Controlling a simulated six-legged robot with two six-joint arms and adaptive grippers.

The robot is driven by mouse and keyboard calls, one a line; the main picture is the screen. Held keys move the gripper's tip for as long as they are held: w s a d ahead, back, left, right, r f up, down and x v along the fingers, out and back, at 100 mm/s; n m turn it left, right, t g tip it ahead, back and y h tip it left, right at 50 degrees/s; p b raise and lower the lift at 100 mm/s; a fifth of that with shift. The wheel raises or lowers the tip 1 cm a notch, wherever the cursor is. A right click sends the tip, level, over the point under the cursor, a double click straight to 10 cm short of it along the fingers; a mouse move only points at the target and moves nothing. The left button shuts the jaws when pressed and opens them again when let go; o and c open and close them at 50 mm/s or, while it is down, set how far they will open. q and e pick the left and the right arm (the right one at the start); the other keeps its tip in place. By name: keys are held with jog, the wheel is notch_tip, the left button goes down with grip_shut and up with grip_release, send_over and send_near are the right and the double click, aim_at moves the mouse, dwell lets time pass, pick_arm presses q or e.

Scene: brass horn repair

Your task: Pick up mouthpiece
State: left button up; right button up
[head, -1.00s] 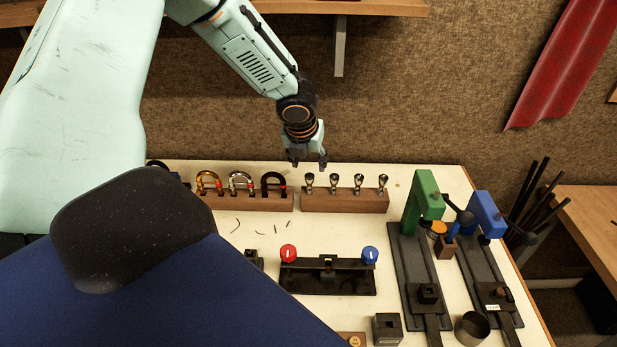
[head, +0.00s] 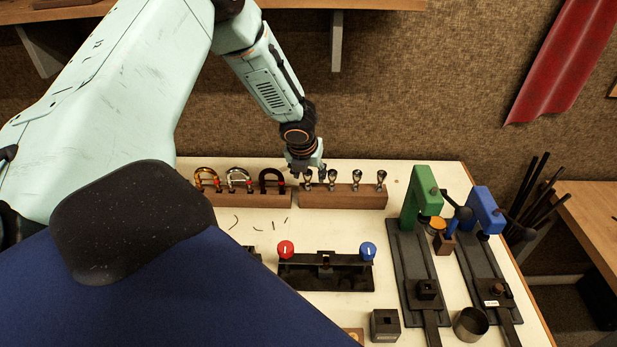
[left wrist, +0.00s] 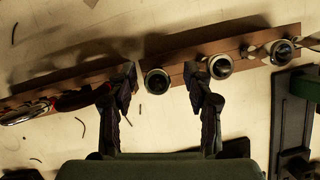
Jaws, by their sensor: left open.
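Several silver mouthpieces stand upright in a row on a wooden block (head: 345,198) at the back of the table. The leftmost mouthpiece (head: 308,178) is beside my left gripper (head: 308,174). In the left wrist view, my left gripper (left wrist: 163,88) is open, and the leftmost mouthpiece (left wrist: 157,81) lies between its two fingers in the picture, nearer the left one. No contact shows. Two more mouthpieces show to the right of the right finger, one at the block's middle (left wrist: 220,66) and one farther right (left wrist: 283,51). My right gripper is not in view.
A second wooden block (head: 250,199) with gold, silver and black U-shaped slides stands left of the mouthpiece block. A black fixture (head: 325,274) with red and blue knobs is in front. Green (head: 421,197) and blue (head: 486,212) clamp stands are at right. Thin dark scraps lie on the table.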

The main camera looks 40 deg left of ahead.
pick_arm(q)
jog(key=shift+s+a, duration=0.1)
jog(key=shift+c, duration=0.2)
jog(key=shift+c, duration=0.9)
jog(key=c, duration=0.6)
grip_shut()
jog(key=shift+r, duration=0.1)
